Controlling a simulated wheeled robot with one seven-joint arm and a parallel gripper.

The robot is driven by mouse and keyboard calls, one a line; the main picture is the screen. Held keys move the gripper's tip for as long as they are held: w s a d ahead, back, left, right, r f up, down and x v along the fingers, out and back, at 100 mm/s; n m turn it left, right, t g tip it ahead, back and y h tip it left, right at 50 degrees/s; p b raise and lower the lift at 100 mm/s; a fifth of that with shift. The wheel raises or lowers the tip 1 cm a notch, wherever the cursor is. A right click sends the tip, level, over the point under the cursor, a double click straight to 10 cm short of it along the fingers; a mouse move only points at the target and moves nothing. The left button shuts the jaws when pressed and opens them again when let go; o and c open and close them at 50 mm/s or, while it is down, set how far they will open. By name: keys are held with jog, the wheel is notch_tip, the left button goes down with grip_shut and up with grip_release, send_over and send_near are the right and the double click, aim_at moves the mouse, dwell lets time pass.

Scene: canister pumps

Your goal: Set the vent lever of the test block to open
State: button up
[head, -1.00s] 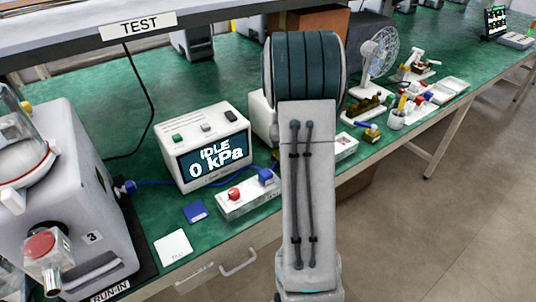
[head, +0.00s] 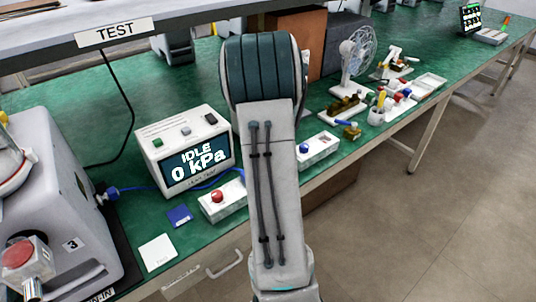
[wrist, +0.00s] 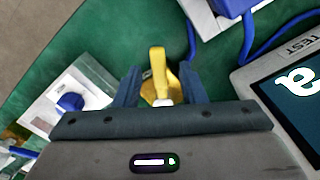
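A yellow lever (wrist: 158,70) on a round brass-coloured base (wrist: 165,96) shows in the wrist view. The fingers of my gripper (wrist: 159,86) stand on either side of it, apart, with gaps of green bench between finger and lever. The lever is hidden behind my arm in the head view. The tester display (head: 198,160) reads IDLE, 0 kPa; part of it shows in the wrist view (wrist: 300,95). A white block with a red knob (head: 222,204) lies in front of it. I cannot tell whether the lever's base joins this block.
A white block with a blue knob (head: 318,152) is right of my arm, at left in the wrist view (wrist: 65,105). A blue fitting and hose (wrist: 255,35) lie near the lever. Left stands a large grey machine (head: 50,200). A fan (head: 357,55) stands at the back right.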

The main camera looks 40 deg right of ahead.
notch_tip(320, 180, up, 14)
jog(key=shift+f, duration=0.15)
dwell(0.5)
jog(key=shift+a+p, duration=0.15)
jog(key=shift+p, duration=0.15)
